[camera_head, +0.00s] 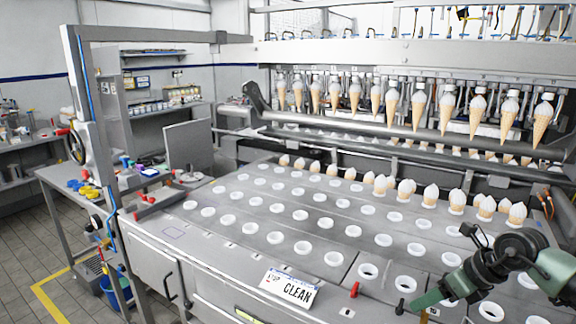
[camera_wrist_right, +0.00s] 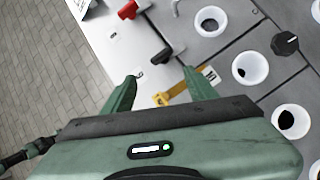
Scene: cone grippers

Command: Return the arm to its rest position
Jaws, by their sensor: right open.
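My right arm (camera_head: 500,258) comes in at the lower right of the head view, over the front right of the machine's deck. Its green right gripper (camera_head: 424,301) points left, near the deck's front edge. In the right wrist view the right gripper (camera_wrist_right: 160,85) has its two fingers spread apart with nothing between them. A yellow tag or clip (camera_wrist_right: 168,97) shows on the surface beyond the fingers. My left gripper is in neither view.
The metal deck (camera_head: 200,226) has rows of white ring holders (camera_head: 303,247). Ice cream cones (camera_head: 475,111) hang in a row behind, and several stand in the back holders. A red knob (camera_head: 354,289) and a black knob (camera_wrist_right: 165,56) lie near the gripper. A "CLEAN" sign (camera_head: 289,288) is on the front edge.

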